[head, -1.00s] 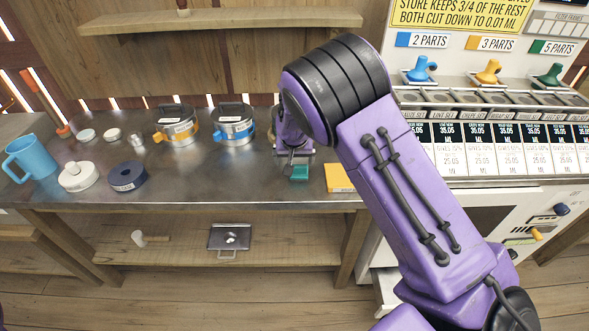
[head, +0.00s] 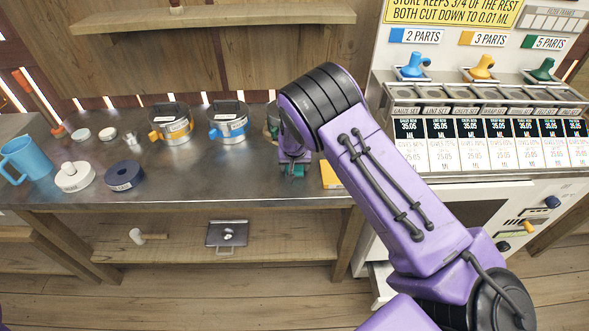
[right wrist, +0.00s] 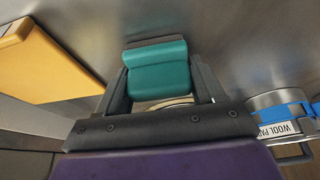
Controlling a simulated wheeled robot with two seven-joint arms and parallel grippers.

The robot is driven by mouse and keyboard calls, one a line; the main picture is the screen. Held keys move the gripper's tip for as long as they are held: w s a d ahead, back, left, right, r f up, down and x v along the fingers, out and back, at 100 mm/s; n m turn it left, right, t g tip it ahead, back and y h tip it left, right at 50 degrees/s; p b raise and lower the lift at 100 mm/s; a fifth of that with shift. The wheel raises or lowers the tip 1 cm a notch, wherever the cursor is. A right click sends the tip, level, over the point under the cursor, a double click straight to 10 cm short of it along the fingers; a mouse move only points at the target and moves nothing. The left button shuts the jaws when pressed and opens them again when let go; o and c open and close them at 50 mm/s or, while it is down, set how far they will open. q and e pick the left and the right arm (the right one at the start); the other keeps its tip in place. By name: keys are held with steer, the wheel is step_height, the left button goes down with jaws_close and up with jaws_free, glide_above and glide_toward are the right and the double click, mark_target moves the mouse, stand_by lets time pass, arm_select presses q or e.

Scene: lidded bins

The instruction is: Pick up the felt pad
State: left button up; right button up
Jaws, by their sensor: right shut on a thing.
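The felt pad (right wrist: 157,68) is a small teal block with a grey edge, between the two dark fingers of my right gripper (right wrist: 160,85) in the right wrist view. The fingers are shut on its sides. In the head view my right gripper (head: 293,163) points down at the metal counter, with only a bit of the teal pad (head: 297,171) showing. I cannot tell whether the pad touches the counter. My left gripper is not in view.
A yellow block (head: 331,174) lies just right of the pad on the counter (head: 210,178). Blue-latched (head: 229,122) and orange-latched (head: 173,124) lidded bins stand to the left. A dark blue ring (head: 124,175), white lid (head: 74,176) and blue mug (head: 27,159) are farther left. A dispenser (head: 480,140) stands right.

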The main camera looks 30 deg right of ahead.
steer(key=shift+r, duration=0.35)
step_height(320, 180, up, 3)
steer(key=shift+s+f+b, duration=0.1)
steer(key=shift+b, duration=0.65)
steer(key=s+d+r+b, duration=0.2)
steer(key=s+r, duration=0.7)
steer(key=s, duration=0.4)
steer(key=shift+s+r, duration=0.25)
steer(key=shift+s, duration=0.1)
